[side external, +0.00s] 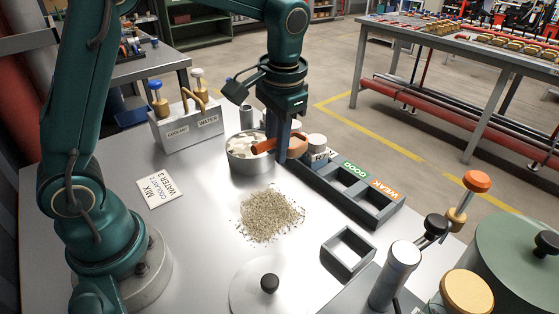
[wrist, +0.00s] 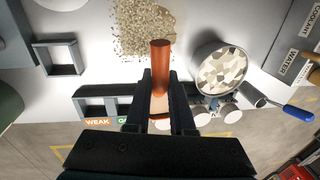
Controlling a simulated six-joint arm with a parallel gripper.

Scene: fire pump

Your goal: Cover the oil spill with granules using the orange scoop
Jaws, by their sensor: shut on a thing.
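My gripper (side external: 285,138) is shut on the orange scoop (side external: 264,146), above the bench beside the metal pot. In the wrist view the scoop's orange handle (wrist: 160,58) sticks out beyond my gripper (wrist: 159,84), and its pale bowl lies partly hidden between the fingers. The metal pot (side external: 250,166) holds pale chunky pieces; it also shows in the wrist view (wrist: 222,68). Tan granules (side external: 270,214) lie in a loose patch on the bench, also in the wrist view (wrist: 148,30). No dark oil shows around the patch; what lies under it is hidden.
A compartment tray (side external: 371,203) marked GOOD and WEAK stands right of my gripper, with a small square frame (side external: 347,252) in front. A round lid (side external: 262,291) lies at the front. The coolant and water box (side external: 187,129) stands behind left. A card (side external: 159,192) lies left of the granules.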

